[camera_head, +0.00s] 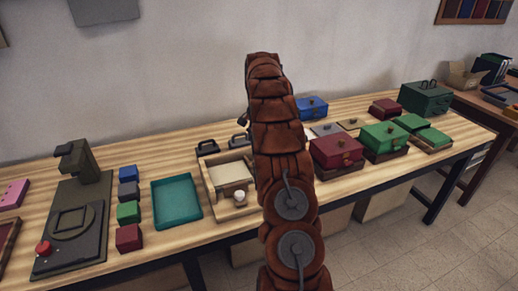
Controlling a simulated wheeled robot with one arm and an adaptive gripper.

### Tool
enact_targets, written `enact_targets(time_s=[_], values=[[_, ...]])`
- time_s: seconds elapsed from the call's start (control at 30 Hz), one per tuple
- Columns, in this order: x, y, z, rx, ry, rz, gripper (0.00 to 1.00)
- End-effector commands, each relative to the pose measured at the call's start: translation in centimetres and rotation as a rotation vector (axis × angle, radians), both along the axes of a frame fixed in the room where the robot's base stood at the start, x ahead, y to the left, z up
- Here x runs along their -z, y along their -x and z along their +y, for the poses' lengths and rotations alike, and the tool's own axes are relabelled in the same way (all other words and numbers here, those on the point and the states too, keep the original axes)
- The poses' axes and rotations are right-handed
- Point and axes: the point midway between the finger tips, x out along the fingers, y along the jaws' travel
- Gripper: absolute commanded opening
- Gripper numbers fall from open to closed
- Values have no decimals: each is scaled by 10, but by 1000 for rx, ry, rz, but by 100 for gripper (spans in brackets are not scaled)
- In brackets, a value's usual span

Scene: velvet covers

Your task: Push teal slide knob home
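I cannot make out a teal slide knob. A teal tray (177,202) lies flat on the bench. To its right is an open-topped wooden frame (207,186) with a pale panel (229,174) inside and a round white knob (239,196) near its front. My reddish-brown arm rises in front of the bench and covers the area right of the frame. My gripper is mostly or wholly hidden behind the arm. A small dark part shows at the arm's left edge, but no fingers can be told apart.
A dark green press (78,215) with a red button stands at the left, beside several small coloured blocks (128,212). Right of my arm are a dark red box (336,150), a green box (384,137) and a blue box (312,107). Bare wood shows along the back left.

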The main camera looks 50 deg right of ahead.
Motion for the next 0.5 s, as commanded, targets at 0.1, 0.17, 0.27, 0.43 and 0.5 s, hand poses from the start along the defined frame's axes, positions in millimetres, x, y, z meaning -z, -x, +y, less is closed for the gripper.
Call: enact_targets(time_s=[0.1, 0.17, 0.27, 0.43, 0.5], values=[[-16, -1, 0, -1, 2, -4, 60], [-21, -1, -1, 0, 1, -3, 60], [-27, -1, -1, 0, 2, -3, 60], [-33, 0, 0, 0, 2, -2, 60], [-34, 0, 0, 0, 2, -1, 60]])
